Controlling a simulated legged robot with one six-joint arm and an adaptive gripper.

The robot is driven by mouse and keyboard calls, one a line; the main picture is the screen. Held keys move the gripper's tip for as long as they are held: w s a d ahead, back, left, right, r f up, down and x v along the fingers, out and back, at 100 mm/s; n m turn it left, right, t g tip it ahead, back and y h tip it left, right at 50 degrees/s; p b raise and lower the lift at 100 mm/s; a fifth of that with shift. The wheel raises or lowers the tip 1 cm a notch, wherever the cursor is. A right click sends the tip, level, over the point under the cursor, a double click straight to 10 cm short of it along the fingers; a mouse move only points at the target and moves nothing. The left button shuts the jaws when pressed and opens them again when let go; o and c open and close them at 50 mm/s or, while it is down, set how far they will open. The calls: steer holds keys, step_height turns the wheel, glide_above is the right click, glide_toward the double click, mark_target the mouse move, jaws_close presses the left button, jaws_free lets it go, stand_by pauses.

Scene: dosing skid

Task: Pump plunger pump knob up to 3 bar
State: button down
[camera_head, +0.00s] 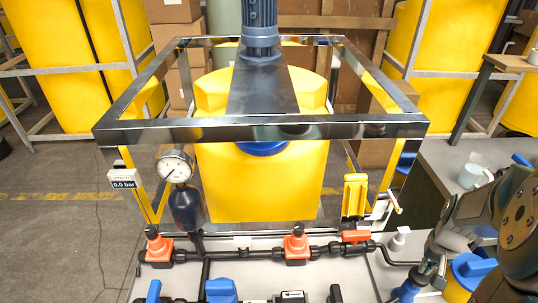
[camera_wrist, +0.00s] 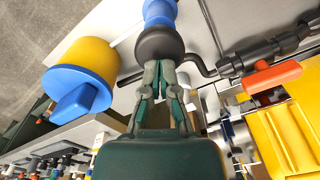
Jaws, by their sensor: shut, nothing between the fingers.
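A black round knob (camera_wrist: 160,44) on a blue body (camera_wrist: 160,12) lies just ahead of my gripper in the wrist view; I take it to be the plunger pump knob. In the head view its blue body (camera_head: 408,290) shows at the lower right, partly covered by my gripper (camera_head: 430,268). My gripper (camera_wrist: 160,68) is shut and empty, its fingertips close together at the knob's near edge. I cannot tell whether they touch it. The round gauge (camera_head: 175,167) stands at the left with its needle low, and the display (camera_head: 124,178) below it reads 0.0 bar.
A yellow container with a blue lid (camera_wrist: 80,78) stands close beside the knob. An orange valve handle (camera_wrist: 272,78) and a yellow block (camera_wrist: 287,138) are at the right of the wrist view. Black piping (camera_head: 260,253) crosses the skid, and a steel frame (camera_head: 300,128) surrounds the yellow tank.

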mark_target(421, 274)
steer(key=shift+f, duration=1.85)
steer(key=shift+r, duration=1.65)
steer(key=shift+f, duration=0.3)
steer(key=shift+r, duration=0.3)
steer(key=shift+f, duration=0.2)
stand_by(0.6)
